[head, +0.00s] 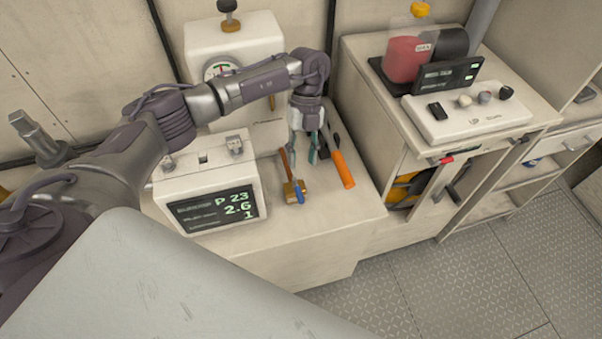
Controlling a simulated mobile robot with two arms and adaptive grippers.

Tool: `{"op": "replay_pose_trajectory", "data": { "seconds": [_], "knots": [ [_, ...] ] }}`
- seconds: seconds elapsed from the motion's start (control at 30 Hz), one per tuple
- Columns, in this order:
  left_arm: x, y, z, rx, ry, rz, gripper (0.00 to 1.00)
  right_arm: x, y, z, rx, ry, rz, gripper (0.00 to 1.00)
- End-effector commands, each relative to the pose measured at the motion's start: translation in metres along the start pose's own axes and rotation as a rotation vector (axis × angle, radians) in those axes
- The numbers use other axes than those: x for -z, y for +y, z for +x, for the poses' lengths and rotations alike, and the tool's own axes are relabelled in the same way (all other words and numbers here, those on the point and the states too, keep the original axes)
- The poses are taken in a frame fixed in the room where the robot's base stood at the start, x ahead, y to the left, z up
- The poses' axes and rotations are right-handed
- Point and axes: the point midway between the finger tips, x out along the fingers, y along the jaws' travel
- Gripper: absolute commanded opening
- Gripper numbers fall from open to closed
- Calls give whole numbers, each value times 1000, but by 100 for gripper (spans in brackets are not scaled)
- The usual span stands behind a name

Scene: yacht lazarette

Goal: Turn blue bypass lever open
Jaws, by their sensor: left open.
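My left gripper (304,145) points down over the bench, its fingers apart, with dark teal parts showing at and beside the fingertips. I cannot tell whether those parts belong to the gripper or to a tool behind it. A small blue lever-like piece (299,193) shows on a brass block (290,194) on the bench, in front of and below the gripper. The fingers appear apart from it. It is too small to tell its open or closed position. My right gripper is not in view.
An orange-handled tool (343,169) lies right of the gripper, and a brown handle (285,163) runs to the brass block. A white display box (208,165) stands left. A gauge unit (262,35) stands behind. A cabinet with a control panel (466,122) stands right. The bench front (325,210) is clear.

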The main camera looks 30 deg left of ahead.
Motion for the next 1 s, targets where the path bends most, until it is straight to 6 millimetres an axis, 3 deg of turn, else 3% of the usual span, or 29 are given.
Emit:
{"op": "replay_pose_trajectory", "data": {
  "seconds": [0.1, 0.33, 0.83, 0.93, 1.0],
  "knots": [
    [0, -1, -20, 2, -1, 0, 42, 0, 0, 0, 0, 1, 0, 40],
    [0, 0, -34, 0, 0, 0, 42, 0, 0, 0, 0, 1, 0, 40],
    [1, -2, -33, 4, 3, 5, 42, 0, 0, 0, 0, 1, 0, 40],
    [12, -14, -23, 50, 31, 49, 42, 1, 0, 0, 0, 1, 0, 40],
    [31, -35, -10, 130, 75, 118, 42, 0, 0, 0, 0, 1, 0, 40]
  ]
}}
